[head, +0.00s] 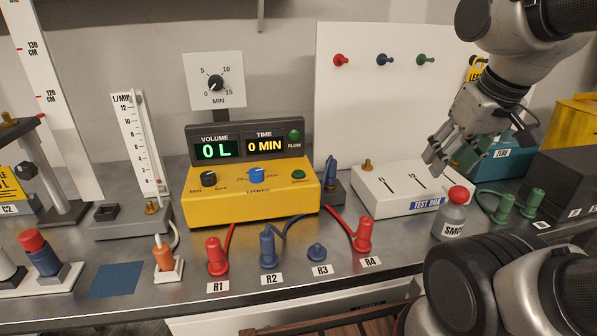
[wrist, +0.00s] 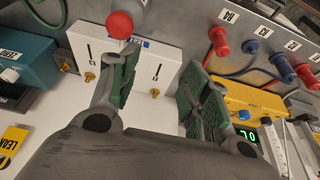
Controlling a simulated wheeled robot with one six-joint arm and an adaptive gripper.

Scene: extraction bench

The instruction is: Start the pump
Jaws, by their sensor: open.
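The yellow pump (head: 250,198) stands mid-bench in the head view. On its front are a black knob (head: 208,179), a blue knob (head: 256,174) and a green button (head: 298,174). Its display (head: 244,147) reads 0 L and 0 MIN, with a green FLOW lamp (head: 294,135) beside it. My gripper (head: 437,163) is open and empty, above the right part of the white test box (head: 380,189), well right of the pump. In the wrist view my gripper's fingers (wrist: 160,88) are spread, and the pump (wrist: 243,97) shows partly at the right.
A red-capped smoke bottle (head: 451,220) stands in front of the test box. Red and blue plugs sit at R1 (head: 216,258) to R4 (head: 363,236), with hoses running behind. A flow meter (head: 138,150) stands left of the pump. A dial (head: 215,83) rises behind it.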

